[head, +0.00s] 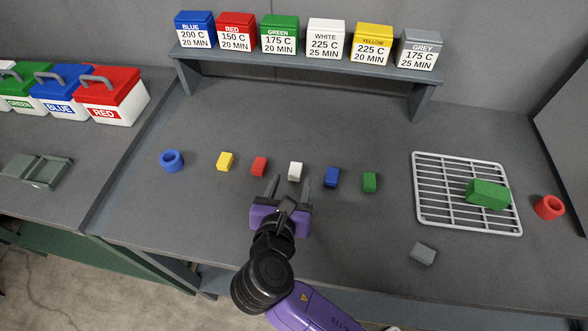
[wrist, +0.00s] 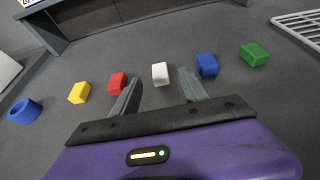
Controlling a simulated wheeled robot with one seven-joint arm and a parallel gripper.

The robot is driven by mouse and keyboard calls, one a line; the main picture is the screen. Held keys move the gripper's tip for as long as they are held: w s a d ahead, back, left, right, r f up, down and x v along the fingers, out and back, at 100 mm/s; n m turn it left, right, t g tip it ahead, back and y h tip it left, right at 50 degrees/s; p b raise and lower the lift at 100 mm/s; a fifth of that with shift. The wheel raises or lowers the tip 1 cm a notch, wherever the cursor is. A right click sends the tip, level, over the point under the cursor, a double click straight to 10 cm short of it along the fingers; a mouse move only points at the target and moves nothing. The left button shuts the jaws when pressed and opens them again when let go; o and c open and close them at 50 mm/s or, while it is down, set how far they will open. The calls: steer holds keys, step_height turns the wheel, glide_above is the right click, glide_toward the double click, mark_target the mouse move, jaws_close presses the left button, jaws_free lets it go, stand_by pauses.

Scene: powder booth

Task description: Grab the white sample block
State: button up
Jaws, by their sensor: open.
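The white sample block (head: 295,171) stands on the grey bench in the middle of a row of small coloured blocks. In the wrist view the white block (wrist: 160,74) is just beyond and between my fingertips. My gripper (head: 288,184) is open and empty, on the near side of the white block, with its two dark fingers pointing toward it. The gripper also shows in the wrist view (wrist: 158,84). I cannot tell how high the fingers are above the bench.
Red (head: 259,166) and blue (head: 332,177) blocks flank it closely. Yellow (head: 225,161) and green (head: 369,182) blocks sit farther out. A wire rack (head: 425,195) bears a larger green block (head: 488,194). A grey block (head: 423,253) lies front right. Bench behind the row is clear.

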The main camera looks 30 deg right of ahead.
mark_target(295, 172)
steer(key=shift+f+x, duration=0.15)
steer(key=shift+x, duration=1.2)
steer(key=shift+f+x, duration=0.1)
steer(key=shift+x, duration=1.3)
steer(key=shift+s+a, duration=0.1)
steer(key=shift+a, duration=0.05)
jaws_close()
